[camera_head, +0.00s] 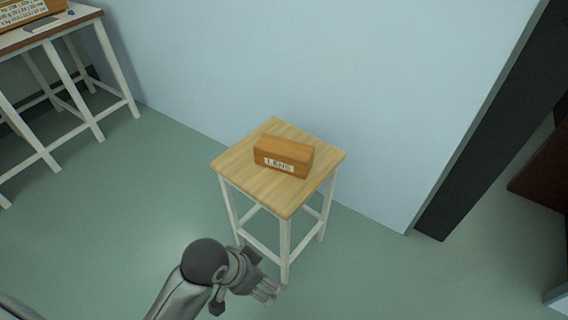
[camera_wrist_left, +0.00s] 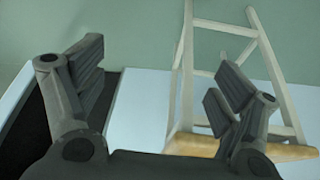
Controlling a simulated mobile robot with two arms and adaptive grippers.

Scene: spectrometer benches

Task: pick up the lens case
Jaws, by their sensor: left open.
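The lens case (camera_head: 282,156) is an orange-brown wooden box with a white label on its front. In the head view it rests on the wooden top of a small stool-like table (camera_head: 240,165) with white legs. My left gripper (camera_head: 266,291) is in front of and below the tabletop, apart from the case. In the left wrist view its fingers (camera_wrist_left: 158,85) stand wide apart with nothing between them. That view shows the table's white legs and part of its wooden edge (camera_wrist_left: 190,146), but not the case. My right gripper is not in view.
A pale blue wall (camera_head: 300,70) stands close behind the table. A dark door frame (camera_head: 490,130) is at the right. Another white-legged bench (camera_head: 75,22) with a wooden box (camera_head: 28,8) stands at the upper left. The green floor around the table is clear.

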